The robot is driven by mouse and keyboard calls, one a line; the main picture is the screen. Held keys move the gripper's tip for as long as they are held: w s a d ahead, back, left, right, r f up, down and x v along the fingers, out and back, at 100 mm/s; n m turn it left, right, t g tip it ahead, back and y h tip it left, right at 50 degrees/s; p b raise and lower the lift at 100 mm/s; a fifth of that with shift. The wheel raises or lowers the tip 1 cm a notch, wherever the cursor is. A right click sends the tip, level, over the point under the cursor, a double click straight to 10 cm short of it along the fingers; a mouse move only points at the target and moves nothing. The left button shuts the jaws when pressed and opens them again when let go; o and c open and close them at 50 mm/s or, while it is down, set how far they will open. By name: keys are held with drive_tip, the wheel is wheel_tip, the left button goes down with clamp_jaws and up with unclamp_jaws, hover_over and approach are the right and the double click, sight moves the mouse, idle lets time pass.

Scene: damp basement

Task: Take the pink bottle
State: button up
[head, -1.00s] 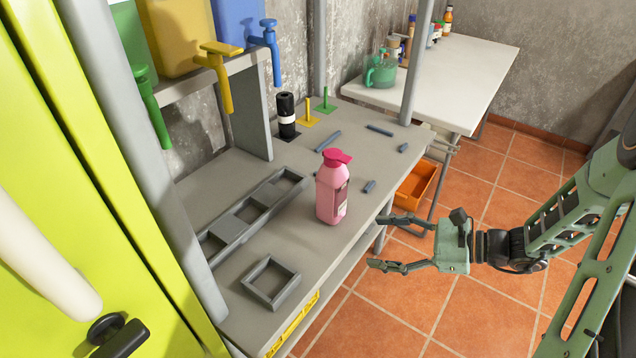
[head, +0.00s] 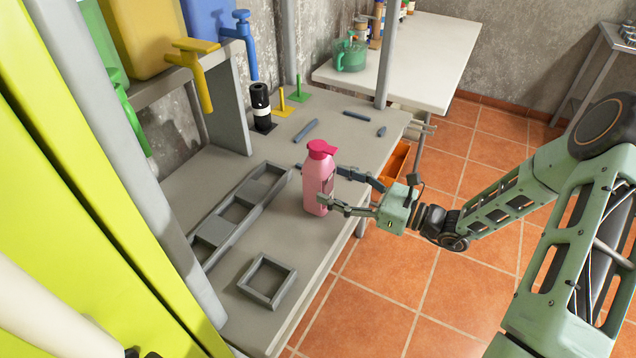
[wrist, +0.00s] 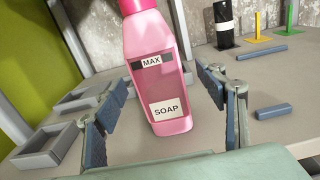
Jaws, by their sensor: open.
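The pink bottle (head: 317,180) with a dark pink cap stands upright on the grey workbench (head: 330,235). In the wrist view the pink bottle (wrist: 157,75) carries labels reading MAX and SOAP. My gripper (head: 340,190) is open at the bottle's right side, with its fingers reaching toward either side of it. In the wrist view my gripper (wrist: 165,105) has one finger left and one finger right of the bottle, and a gap shows on each side. The bottle's side facing away is hidden.
A square grey frame (head: 267,281) and a long grey holder (head: 238,212) lie left of the bottle. Grey bars lie nearby. A metal post (head: 392,50) rises at the bench's back right.

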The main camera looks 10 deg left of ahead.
sight(317, 177)
drive_tip(key=x, duration=0.5)
drive_tip(key=shift+s+a+r, duration=0.1)
drive_tip(key=shift+a+r, duration=0.05)
drive_tip(key=shift+c, duration=0.4)
drive_tip(key=c, duration=1.3)
drive_tip(key=shift+c, duration=0.4)
drive_tip(key=shift+r, duration=0.1)
